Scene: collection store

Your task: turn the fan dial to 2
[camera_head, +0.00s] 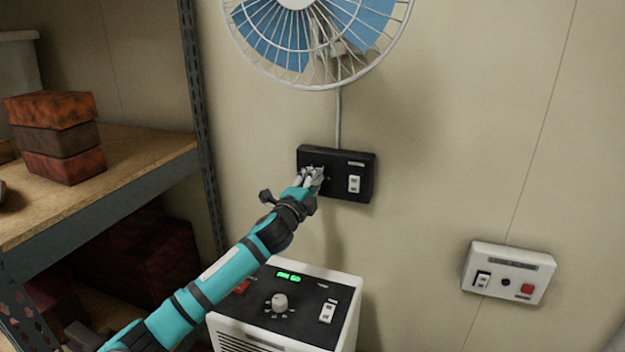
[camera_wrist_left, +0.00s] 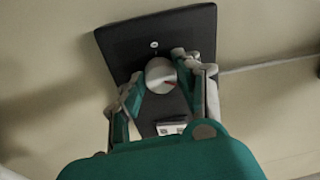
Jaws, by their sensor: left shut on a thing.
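The black fan control box (camera_head: 338,190) is mounted on the wall below the fan (camera_head: 310,30), joined to it by a grey cable. Its dial is hidden by my left gripper (camera_head: 314,178) in the head view. In the left wrist view the round pale dial (camera_wrist_left: 160,74) sits between the two fingers of my left gripper (camera_wrist_left: 158,80), which is shut on it. A small white mark shows on the black face beside the dial. I cannot read which number the dial points to. A white rocker switch (camera_head: 354,184) is on the right of the box. My right gripper is not in view.
A white unit (camera_head: 338,297) with a knob, a green display and switches stands below the fan box. A white wall box (camera_head: 509,273) with a red button is at right. Shelving with stacked red and brown boxes (camera_head: 60,137) is at left.

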